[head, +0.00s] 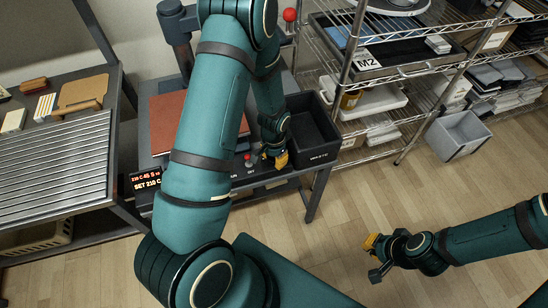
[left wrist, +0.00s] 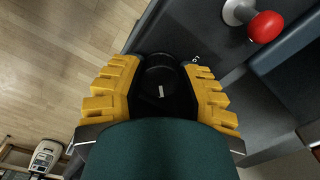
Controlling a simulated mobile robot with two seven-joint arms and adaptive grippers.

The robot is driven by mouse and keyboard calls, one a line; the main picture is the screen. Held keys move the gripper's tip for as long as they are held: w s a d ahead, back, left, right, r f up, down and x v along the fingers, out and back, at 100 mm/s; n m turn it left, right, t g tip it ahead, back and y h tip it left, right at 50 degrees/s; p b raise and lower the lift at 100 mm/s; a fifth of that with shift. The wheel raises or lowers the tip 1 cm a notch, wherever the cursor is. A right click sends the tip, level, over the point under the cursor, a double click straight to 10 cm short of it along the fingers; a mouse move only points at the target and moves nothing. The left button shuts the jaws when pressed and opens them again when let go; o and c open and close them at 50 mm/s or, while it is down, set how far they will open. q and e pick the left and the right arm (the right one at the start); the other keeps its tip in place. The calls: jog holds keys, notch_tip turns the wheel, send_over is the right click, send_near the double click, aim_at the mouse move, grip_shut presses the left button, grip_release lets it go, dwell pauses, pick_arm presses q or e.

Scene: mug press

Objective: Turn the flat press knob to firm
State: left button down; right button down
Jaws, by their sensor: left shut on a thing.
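The flat press knob is a round black knob (left wrist: 160,92) with a short white mark on its face. In the left wrist view it sits between the yellow fingers of my left gripper (left wrist: 160,100), which is shut on it. In the head view my left gripper (head: 276,158) is at the front of the press bench, and it hides the knob. A "6" is printed beside the knob; the other markings, including any "firm" label, are hidden or too small to read. My right gripper (head: 376,259) is empty over the floor, with its fingers apart.
A red-tipped lever (left wrist: 266,27) stands close to the knob. A black bin (head: 318,140) is right of my left gripper. The press display (head: 146,178) reads about 210 C. A wire rack (head: 400,80) stands at the right, and a slatted table (head: 60,155) at the left.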

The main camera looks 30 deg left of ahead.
pick_arm(q)
jog(key=shift+s+m, duration=0.15)
jog(key=shift+m, duration=0.25)
jog(key=c, duration=0.6)
grip_release()
jog(key=shift+o, duration=0.2)
jog(key=shift+r, duration=0.5)
notch_tip(320, 180, up, 11)
